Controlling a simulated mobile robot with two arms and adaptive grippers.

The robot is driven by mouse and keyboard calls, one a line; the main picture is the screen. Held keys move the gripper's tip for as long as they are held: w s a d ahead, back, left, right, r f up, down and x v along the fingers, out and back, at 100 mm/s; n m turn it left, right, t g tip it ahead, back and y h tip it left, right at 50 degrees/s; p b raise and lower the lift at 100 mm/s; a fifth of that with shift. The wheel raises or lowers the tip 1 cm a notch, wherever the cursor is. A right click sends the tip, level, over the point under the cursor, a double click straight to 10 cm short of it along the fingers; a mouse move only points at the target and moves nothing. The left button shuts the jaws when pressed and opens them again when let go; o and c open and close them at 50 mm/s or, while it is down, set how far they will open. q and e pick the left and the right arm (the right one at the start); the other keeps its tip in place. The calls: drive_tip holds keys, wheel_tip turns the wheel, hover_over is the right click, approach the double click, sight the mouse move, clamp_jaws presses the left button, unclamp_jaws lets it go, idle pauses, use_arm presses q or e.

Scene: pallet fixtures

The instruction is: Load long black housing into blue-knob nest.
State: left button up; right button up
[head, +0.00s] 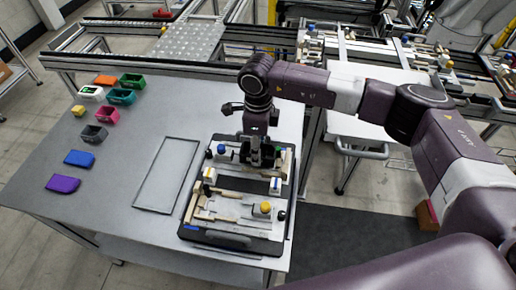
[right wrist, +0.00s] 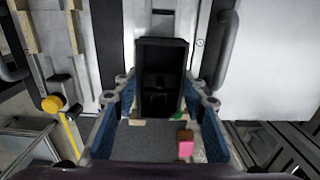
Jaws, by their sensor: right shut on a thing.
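My right gripper (head: 255,160) points down over the back half of the pallet fixture (head: 236,238), beside the blue knob (head: 221,149). In the right wrist view its blue-padded fingers (right wrist: 160,120) stand on either side of the long black housing (right wrist: 160,62), an open box with a dark inside, and are shut on it. The head view shows the housing only as a dark shape among the fingers. I cannot tell whether it touches the blue-knob nest, whose middle is hidden by the gripper. My left gripper is not in view.
A yellow-knob nest (head: 265,207) fills the front half of the fixture. An empty grey tray (head: 165,178) lies to its left. Several coloured housings, such as a blue one (head: 80,158) and a purple one (head: 63,183), lie at the table's left. A conveyor frame runs behind.

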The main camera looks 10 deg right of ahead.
drive_tip(key=shift+f, duration=0.2)
drive_tip(key=shift+f+b, duration=0.85)
drive_tip(key=shift+b, duration=0.15)
drive_tip(key=o, duration=1.3)
wheel_tip(320, 180, up, 12)
drive_tip(key=shift+r, duration=0.1)
